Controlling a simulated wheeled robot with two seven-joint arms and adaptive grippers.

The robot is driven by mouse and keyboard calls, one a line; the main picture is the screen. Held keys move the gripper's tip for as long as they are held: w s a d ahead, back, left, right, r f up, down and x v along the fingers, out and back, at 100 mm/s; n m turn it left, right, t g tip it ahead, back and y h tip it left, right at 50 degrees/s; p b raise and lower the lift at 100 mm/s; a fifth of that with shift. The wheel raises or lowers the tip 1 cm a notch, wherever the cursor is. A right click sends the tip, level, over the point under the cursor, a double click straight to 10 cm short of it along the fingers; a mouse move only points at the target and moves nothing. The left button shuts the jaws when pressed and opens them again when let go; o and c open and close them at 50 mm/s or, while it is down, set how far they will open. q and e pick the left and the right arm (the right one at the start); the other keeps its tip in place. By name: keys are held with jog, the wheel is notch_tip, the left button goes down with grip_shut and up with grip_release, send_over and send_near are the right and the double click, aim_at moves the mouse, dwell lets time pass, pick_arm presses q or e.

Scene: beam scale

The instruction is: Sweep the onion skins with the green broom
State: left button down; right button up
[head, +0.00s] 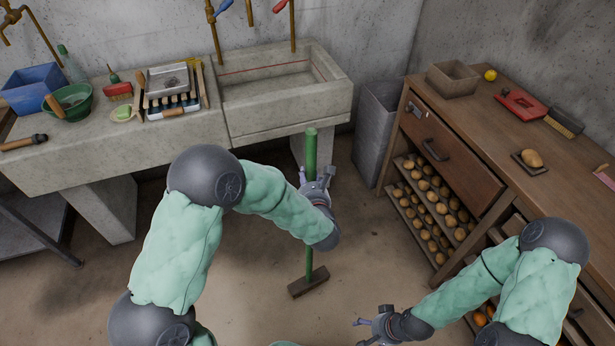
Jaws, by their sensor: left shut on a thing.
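The green broom (311,150) stands about upright on the floor, in front of the sink. Its green handle rises past my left gripper (315,184), which is shut on the upper part of it. The dark broom head (308,283) is down at the floor. My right gripper (364,329) is low at the bottom of the view, right of the broom head and apart from it. Its fingers look spread and nothing shows between them. I cannot make out any onion skins; my arms hide part of the floor.
A stone sink (285,112) runs along the back wall, with a grey bin (377,130) to its right. A wooden cabinet (452,160) with racks of round produce stands at the right. Bare floor (250,285) lies around the broom head.

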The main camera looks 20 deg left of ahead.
pick_arm(q)
jog(key=shift+w+f+b, duration=0.1)
jog(key=shift+f+b, duration=0.45)
jog(key=shift+b, duration=0.15)
dwell(0.4)
